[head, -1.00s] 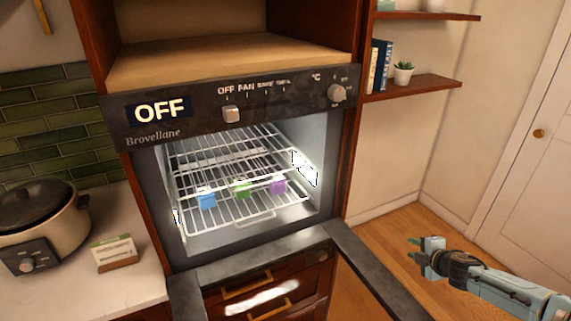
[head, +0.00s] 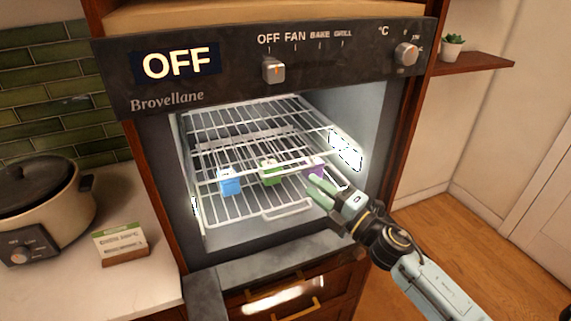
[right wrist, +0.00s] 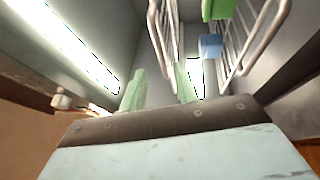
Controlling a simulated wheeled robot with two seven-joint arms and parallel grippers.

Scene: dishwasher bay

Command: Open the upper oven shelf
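The oven (head: 265,75) is open at the front, and its panel reads OFF. Inside, the upper wire shelf (head: 240,122) sits above a lower wire shelf (head: 288,212) that has a looped front handle. A blue block (head: 229,182), a green block (head: 270,172) and a purple block (head: 315,169) show at the level of the lower shelf. My right gripper (head: 318,190) is at the right front of the oven opening. In the right wrist view its fingers (right wrist: 160,90) are apart with nothing seen between them. My left gripper is not in view.
A cream cooker (head: 60,205) and a small card on a stand (head: 121,243) are on the counter at left. The lowered oven door (head: 225,275) lies below the opening. A lit strip (right wrist: 75,45) runs along the oven wall beside my right gripper.

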